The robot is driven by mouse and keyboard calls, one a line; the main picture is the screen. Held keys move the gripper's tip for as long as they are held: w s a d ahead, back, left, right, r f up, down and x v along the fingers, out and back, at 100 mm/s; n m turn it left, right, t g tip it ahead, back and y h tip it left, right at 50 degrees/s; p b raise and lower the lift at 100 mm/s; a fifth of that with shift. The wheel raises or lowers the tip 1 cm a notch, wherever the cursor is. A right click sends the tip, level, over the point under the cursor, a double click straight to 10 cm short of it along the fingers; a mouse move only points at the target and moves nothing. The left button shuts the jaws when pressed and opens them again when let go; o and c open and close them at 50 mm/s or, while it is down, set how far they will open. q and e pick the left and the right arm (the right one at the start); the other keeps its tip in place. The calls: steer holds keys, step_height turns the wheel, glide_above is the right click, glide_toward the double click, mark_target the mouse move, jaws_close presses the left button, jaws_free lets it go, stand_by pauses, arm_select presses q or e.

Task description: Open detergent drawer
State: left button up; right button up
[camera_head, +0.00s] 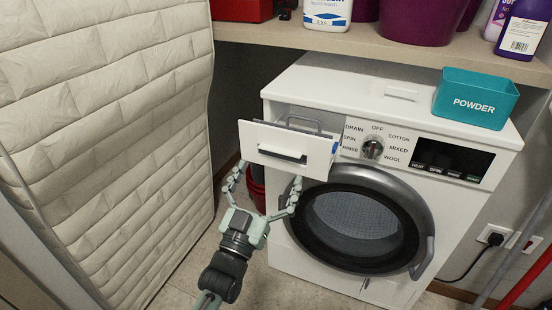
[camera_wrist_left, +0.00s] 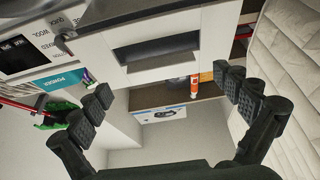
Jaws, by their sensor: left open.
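The detergent drawer (camera_head: 250,136) is at the upper left of the white washing machine (camera_head: 300,85) and stands pulled out, with part of its inside showing from above. Its white front has a dark handle (camera_head: 282,154). In the left wrist view the drawer front (camera_wrist_left: 190,25) and handle (camera_wrist_left: 157,53) are ahead of the fingers. My left gripper (camera_head: 266,176) is open and empty, just in front of and below the drawer front, its fingers spread to either side. It also shows in the left wrist view (camera_wrist_left: 163,84). I see no contact with the handle. My right gripper is out of view.
A teal powder box (camera_head: 475,98) sits on the machine's top right. The round door (camera_head: 358,225) is below the drawer, right of my gripper. A quilted mattress (camera_head: 110,130) stands close on the left. A shelf (camera_head: 380,45) with bottles and tubs runs above.

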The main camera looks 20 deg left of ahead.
arm_select(q)
steer(key=v, duration=0.7)
steer(key=shift+s, duration=0.3)
steer(key=shift+f, duration=0.15)
step_height(320, 180, down, 16)
steer(key=m+g, duration=0.1)
steer(key=g, duration=0.8)
steer(key=s+a+f+g+y, duration=0.1)
steer(key=s+a+f+g, duration=0.2)
steer(key=s+f+g, duration=0.2)
steer(key=s+a+f+g+y, duration=0.1)
steer(key=s+a+f+g, duration=0.2)
steer(key=s, duration=0.7)
step_height(320, 180, down, 5)
steer(key=shift+s+a+r+g, duration=0.15)
steer(key=shift+a+g, duration=0.1)
steer(key=shift+g, duration=0.95)
